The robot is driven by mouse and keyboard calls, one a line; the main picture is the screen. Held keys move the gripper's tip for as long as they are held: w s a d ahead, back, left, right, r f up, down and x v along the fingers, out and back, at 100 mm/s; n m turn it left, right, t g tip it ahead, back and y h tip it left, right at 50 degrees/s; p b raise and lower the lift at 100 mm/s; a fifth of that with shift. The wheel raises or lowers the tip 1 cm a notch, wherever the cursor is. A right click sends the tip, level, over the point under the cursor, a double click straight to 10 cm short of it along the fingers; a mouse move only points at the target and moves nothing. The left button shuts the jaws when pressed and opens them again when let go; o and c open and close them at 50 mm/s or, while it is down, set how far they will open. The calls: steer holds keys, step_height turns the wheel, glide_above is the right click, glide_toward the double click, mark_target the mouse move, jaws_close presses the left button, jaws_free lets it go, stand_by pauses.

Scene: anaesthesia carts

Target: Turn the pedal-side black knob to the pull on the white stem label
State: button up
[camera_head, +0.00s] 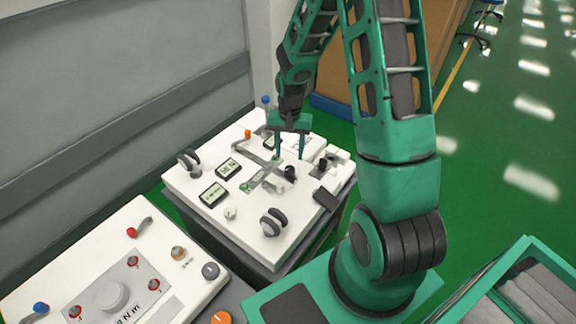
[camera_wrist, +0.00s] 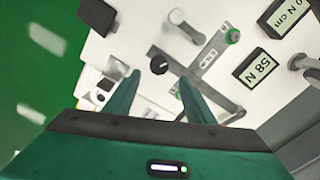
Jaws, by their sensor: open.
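A round black knob (camera_head: 290,172) stands on the white panel (camera_head: 185,180) of the far cart. In the wrist view the black knob (camera_wrist: 158,64) has a small light mark on its lower edge. A second, smaller black knob (camera_head: 322,163) is to its right; it appears at left in the wrist view (camera_wrist: 105,84). A flat black pedal (camera_head: 325,198) lies at the panel's right edge. My gripper (camera_head: 289,158) points down, open and empty, its fingertips on either side of the first knob in the wrist view (camera_wrist: 159,77). Contact cannot be told. The stem label's writing is not legible.
Grey strips and a green button (camera_wrist: 232,36) lie beside the knob. A nearer white cart (camera_head: 60,262) stands at lower left. Green floor is open at right.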

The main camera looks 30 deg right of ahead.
mark_target(289, 168)
steer(key=shift+f, duration=3.55)
steer(key=c, duration=1.1)
